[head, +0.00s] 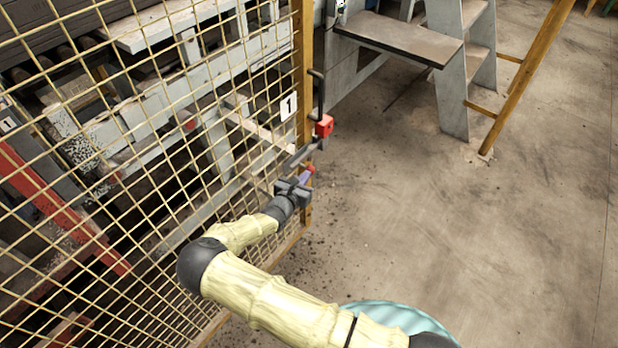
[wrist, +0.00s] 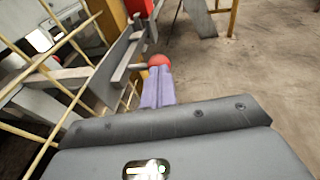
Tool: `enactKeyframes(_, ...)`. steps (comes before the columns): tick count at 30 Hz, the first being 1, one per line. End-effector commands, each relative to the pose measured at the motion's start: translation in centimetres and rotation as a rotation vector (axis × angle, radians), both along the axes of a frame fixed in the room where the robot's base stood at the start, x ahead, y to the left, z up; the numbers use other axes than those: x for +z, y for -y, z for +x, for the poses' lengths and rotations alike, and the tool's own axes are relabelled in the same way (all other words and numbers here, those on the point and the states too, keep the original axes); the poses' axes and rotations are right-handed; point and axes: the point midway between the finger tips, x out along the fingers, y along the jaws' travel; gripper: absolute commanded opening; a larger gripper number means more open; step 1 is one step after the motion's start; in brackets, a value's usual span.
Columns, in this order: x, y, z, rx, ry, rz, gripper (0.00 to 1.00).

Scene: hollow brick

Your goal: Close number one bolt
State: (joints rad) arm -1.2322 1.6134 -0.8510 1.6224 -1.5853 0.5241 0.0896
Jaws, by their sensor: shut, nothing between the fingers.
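The number one bolt (head: 303,154) is a grey metal bar on the post of the yellow mesh gate, below a white plate marked 1 (head: 288,106). A red ball knob (wrist: 159,60) is at the bolt's lower end. A red block (head: 324,126) sits above it, on a dark upright handle. My gripper (head: 306,175) is at the knob, with its purple fingers shut side by side. In the wrist view the fingertips (wrist: 158,72) overlap the knob's lower edge, and nothing shows between them. I cannot tell whether they touch it.
The yellow mesh (head: 150,130) fills the left, with machinery behind it. The yellow post (head: 302,60) stands at its right edge. Grey steps (head: 452,75) with a yellow rail (head: 528,75) stand at the upper right. The concrete floor (head: 480,240) to the right is clear.

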Motion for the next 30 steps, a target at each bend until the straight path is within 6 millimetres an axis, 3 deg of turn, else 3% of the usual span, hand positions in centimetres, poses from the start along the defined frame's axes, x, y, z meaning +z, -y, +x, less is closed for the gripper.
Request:
enactKeyframes(6, 0.1, 0.9, 1.5, 0.000, 0.001, -0.001, 0.00)
enactKeyframes(19, 0.5, 1.4, 1.7, -0.007, 0.007, -0.003, 0.00)
enactKeyframes(25, 1.1, 1.1, 0.4, -0.014, 0.004, -0.003, 0.00)
enactKeyframes(30, 1.2, -1.3, -2.5, 0.005, 0.001, 0.001, 0.00)
